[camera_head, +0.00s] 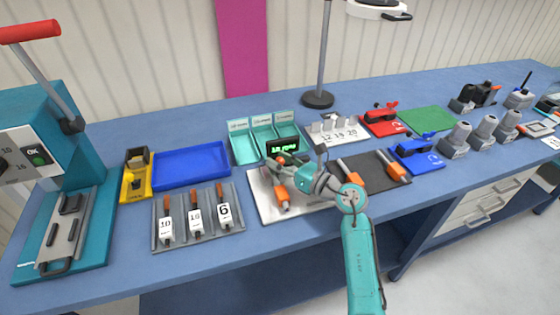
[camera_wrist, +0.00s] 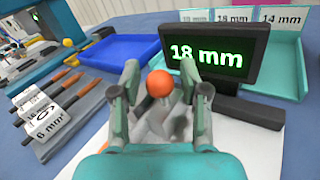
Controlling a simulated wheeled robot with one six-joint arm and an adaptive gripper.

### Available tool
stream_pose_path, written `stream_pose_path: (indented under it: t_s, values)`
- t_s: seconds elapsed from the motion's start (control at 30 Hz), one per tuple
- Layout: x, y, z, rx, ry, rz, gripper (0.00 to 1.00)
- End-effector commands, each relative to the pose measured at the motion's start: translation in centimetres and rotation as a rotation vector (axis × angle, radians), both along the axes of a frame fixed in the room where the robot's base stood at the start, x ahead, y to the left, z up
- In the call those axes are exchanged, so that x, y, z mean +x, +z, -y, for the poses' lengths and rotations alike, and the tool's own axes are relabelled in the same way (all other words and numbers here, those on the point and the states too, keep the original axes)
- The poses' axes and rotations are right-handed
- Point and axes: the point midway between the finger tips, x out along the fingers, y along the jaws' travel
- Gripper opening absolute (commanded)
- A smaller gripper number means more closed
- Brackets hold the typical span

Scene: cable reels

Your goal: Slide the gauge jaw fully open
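The gauge's display (camera_head: 283,146) stands at the back of a pale metal plate (camera_head: 265,208). An orange round knob (camera_wrist: 160,84), seemingly the jaw's handle, shows between my gripper's fingers (camera_wrist: 160,78). A visible gap lies on each side of it, so the fingers look open around it or just short of it. Grey metal parts show below the knob, partly hidden by my fingers. In the head view my gripper (camera_head: 303,172) is over the plate, and the jaw is mostly hidden there.
A dark mat (camera_head: 372,178) with orange-handled tools lies to the right. Teal bins (camera_head: 243,150) stand behind the gauge. A blue tray (camera_head: 190,165) and a rack of numbered tools (camera_head: 197,215) are to the left.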

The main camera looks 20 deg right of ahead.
Motion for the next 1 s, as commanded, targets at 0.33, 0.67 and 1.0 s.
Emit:
stream_pose_path:
  t_s: [0.33,0.67,1.0]
  values:
    - [0.0,0.0,0.0,0.0,0.0,0.0,0.0]
    - [0.1,0.0,3.8,0.0,-0.004,-0.001,0.0]
    - [0.0,0.0,4.4,-0.001,-0.004,0.001,0.32]
